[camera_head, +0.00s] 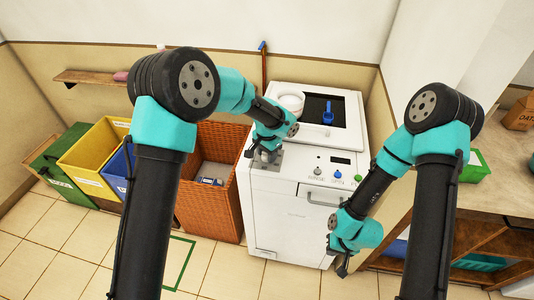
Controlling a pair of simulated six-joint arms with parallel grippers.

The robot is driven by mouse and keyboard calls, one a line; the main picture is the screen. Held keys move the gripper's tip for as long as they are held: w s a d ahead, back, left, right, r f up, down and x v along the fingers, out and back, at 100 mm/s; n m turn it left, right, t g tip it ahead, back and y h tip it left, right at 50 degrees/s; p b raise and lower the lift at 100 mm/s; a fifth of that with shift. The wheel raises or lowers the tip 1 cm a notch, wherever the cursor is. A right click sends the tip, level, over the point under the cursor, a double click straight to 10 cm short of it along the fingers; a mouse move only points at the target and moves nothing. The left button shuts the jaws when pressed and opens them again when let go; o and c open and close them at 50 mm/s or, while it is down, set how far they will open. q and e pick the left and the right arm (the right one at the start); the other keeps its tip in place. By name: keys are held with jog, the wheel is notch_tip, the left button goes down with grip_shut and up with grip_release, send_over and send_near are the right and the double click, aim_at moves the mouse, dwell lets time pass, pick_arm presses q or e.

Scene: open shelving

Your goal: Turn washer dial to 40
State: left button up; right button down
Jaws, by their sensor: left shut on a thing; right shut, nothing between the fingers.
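The white washer (292,222) stands in the middle, with its control panel along the top front edge. My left gripper (265,157) is down at the left end of the panel, shut on the washer dial. The gripper covers the dial, so its pointer and the 40 mark cannot be read. My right gripper (342,268) is shut and empty, low in front of the washer's right front side, pointing down.
Small knobs, one blue (337,174) and one green (358,178), and a dark display (340,160) sit right of my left gripper. An orange wicker basket (208,205) stands close left of the washer. A wooden counter (500,190) is on the right.

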pick_arm(q)
jog(key=m, duration=0.3)
jog(key=shift+m, duration=0.3)
dwell(0.4)
jog(key=o, duration=0.9)
jog(key=shift+r, duration=0.1)
notch_tip(320, 180, up, 17)
jog(key=shift+r, duration=0.15)
dwell(0.4)
